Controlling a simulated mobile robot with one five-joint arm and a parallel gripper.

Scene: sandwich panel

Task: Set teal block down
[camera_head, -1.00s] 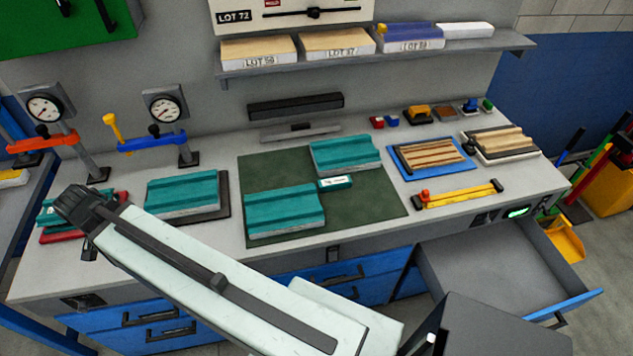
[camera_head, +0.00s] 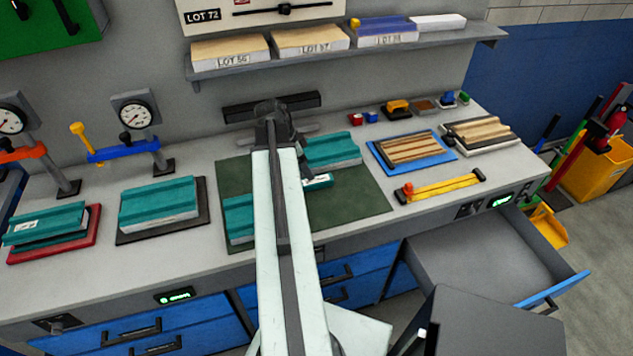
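Several teal ridged blocks are in view. One teal block (camera_head: 333,150) lies at the back right of the dark green mat (camera_head: 355,197). Another teal block (camera_head: 239,218) lies at the mat's front left, partly hidden by my arm. A third (camera_head: 158,203) rests on a black plate (camera_head: 202,212), and one more (camera_head: 45,222) on a red plate (camera_head: 88,235) at far left. A small teal-and-white piece (camera_head: 318,181) lies on the mat. My gripper (camera_head: 271,112) is over the back of the bench, above the mat's rear edge. Its fingers are hard to make out, and no block shows in it.
Gauge stands with a blue clamp (camera_head: 122,151) are at left. A shelf (camera_head: 350,55) with lot boxes hangs behind. A blue tray (camera_head: 378,160) with wooden strips and a yellow clamp (camera_head: 443,187) are at right. A drawer (camera_head: 490,255) stands open at front right.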

